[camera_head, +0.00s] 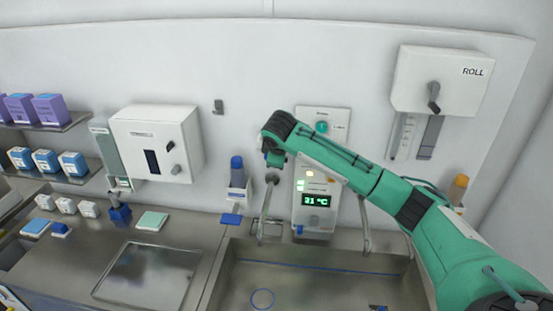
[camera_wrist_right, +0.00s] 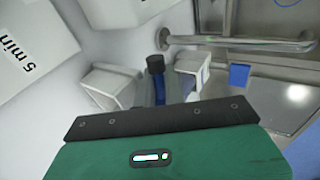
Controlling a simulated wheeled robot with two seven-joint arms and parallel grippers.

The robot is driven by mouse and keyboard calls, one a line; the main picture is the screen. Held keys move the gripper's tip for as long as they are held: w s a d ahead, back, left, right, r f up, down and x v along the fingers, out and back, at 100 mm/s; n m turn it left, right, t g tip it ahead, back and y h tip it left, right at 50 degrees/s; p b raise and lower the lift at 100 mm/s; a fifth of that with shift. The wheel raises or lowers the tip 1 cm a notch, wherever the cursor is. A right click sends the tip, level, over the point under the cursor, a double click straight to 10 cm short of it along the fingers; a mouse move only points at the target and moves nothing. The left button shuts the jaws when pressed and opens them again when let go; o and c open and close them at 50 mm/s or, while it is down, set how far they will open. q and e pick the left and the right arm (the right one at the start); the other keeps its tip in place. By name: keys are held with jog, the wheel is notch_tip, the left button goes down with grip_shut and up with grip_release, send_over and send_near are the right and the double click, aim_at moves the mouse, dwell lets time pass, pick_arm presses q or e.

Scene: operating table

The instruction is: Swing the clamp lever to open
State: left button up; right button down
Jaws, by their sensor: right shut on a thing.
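My right arm reaches in from the right in the head view, and my right gripper (camera_head: 272,158) is at the wall, left of the display unit. Its fingertips are hard to make out there. In the right wrist view the pale fingers of my right gripper (camera_wrist_right: 153,80) stand on either side of a dark-topped upright piece (camera_wrist_right: 155,65), which I take to be the clamp lever. The hand's edge hides its lower part. I cannot tell the lever's angle. My left gripper is not in view.
A wall unit (camera_head: 316,224) reading 31 °C is beside the hand. A blue-capped bottle (camera_head: 237,170) stands in a holder to the left. Metal tubes (camera_head: 366,240) rise behind the sink (camera_head: 320,285). A flat tray (camera_head: 150,275) lies on the counter at left.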

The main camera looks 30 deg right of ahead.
jog(key=shift+s+d+f, duration=0.1)
jog(key=shift+f, duration=0.1)
jog(key=c, duration=1.5)
grip_release()
jog(key=shift+r, duration=0.1)
jog(key=shift+s+r, duration=0.1)
jog(key=shift+r, duration=0.15)
